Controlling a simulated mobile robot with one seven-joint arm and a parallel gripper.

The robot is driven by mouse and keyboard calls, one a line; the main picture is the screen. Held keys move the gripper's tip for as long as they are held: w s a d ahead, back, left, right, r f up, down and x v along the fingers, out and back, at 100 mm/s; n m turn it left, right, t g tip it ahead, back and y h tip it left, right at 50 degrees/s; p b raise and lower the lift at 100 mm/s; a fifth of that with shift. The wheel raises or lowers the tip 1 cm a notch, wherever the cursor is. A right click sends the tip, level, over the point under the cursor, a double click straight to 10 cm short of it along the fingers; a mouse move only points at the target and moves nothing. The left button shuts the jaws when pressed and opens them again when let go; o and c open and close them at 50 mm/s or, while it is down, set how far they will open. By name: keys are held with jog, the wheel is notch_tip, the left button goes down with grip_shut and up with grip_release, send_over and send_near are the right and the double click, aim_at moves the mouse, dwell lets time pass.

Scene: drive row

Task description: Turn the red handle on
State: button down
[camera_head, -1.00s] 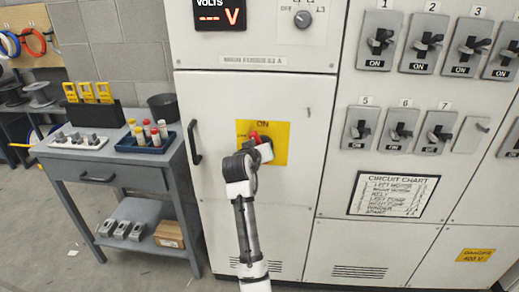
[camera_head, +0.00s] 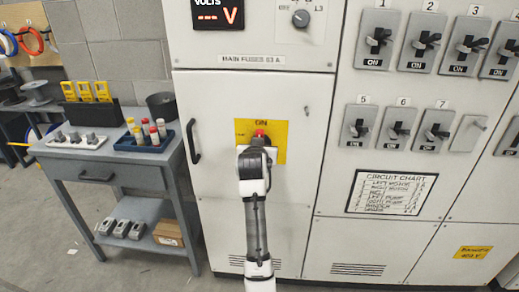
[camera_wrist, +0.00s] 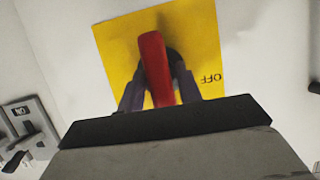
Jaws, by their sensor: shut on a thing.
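The red handle (camera_wrist: 156,70) sits on a yellow plate (camera_wrist: 215,40) on the white cabinet door. In the wrist view my gripper (camera_wrist: 158,90) has one dark finger on each side of the handle and is shut on it. An "OFF" mark shows upside down at the plate's right in that view. In the head view only the handle's red tip (camera_head: 260,133) shows above my gripper (camera_head: 256,147); my wrist hides the rest. The word "ON" is at the top of the plate, and the red tip lies just below it.
A black door handle (camera_head: 194,142) is left of the plate. Numbered switches (camera_head: 377,40) and a circuit chart (camera_head: 391,193) are on the panel to the right. A grey bench (camera_head: 110,172) with a blue tray (camera_head: 146,140) of fuses stands left.

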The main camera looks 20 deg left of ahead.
jog(key=c, duration=1.2)
grip_release()
jog(key=b+v, duration=0.3)
jog(key=v, duration=1.1)
